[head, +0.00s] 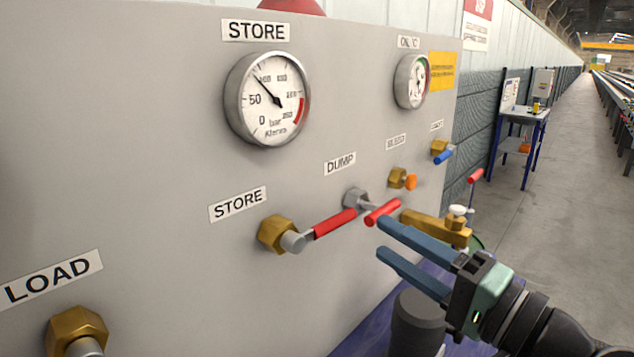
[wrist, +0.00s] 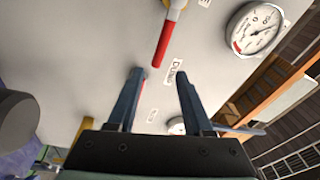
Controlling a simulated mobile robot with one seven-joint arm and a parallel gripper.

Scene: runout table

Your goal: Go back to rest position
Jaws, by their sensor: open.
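My gripper (head: 383,238) is open and empty in front of the grey panel, with its blue fingers reaching in from the lower right. Its upper fingertip appears just below the DUMP valve's red handle (head: 382,212); I cannot tell whether they touch. The STORE valve (head: 275,234) has a red handle (head: 335,223) pointing right and slightly up, to the left of my gripper. In the wrist view the two fingers (wrist: 159,74) stand apart with only the panel between them. A red handle (wrist: 164,45) lies beyond the tips, and the DUMP handle is mostly hidden by the left finger.
The panel (head: 150,150) carries the STORE gauge (head: 267,99), a smaller gauge (head: 411,81), the LOAD valve (head: 77,330), an orange-handled valve (head: 404,180) and a blue-handled valve (head: 442,152). A brass fitting (head: 437,228) is behind my fingers. Open floor (head: 560,210) lies right, past a blue table (head: 522,117).

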